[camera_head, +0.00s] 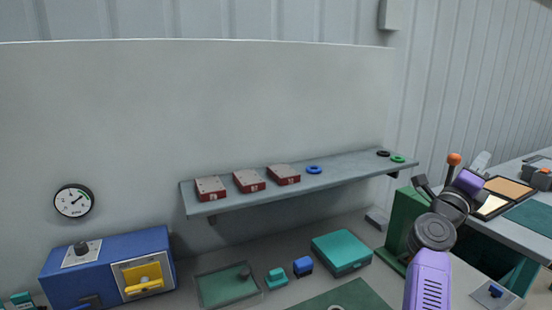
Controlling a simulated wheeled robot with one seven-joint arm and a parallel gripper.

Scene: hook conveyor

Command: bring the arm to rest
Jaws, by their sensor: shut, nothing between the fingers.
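My arm rises at the right, with a purple link and dark grey joints, bent upward in front of the green box-like stand (402,222). My gripper (480,162) is small at the upper end of the arm, partly hidden by my own links. It is shut and holds nothing. It is apart from the shelf and the items on it.
A wall shelf (240,203) carries several red boxes and coloured rings. Below are a blue machine (110,268), a green tray (228,287) and a teal case (341,252). An orange knob (454,159) shows near my arm. Another table (535,232) stands right.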

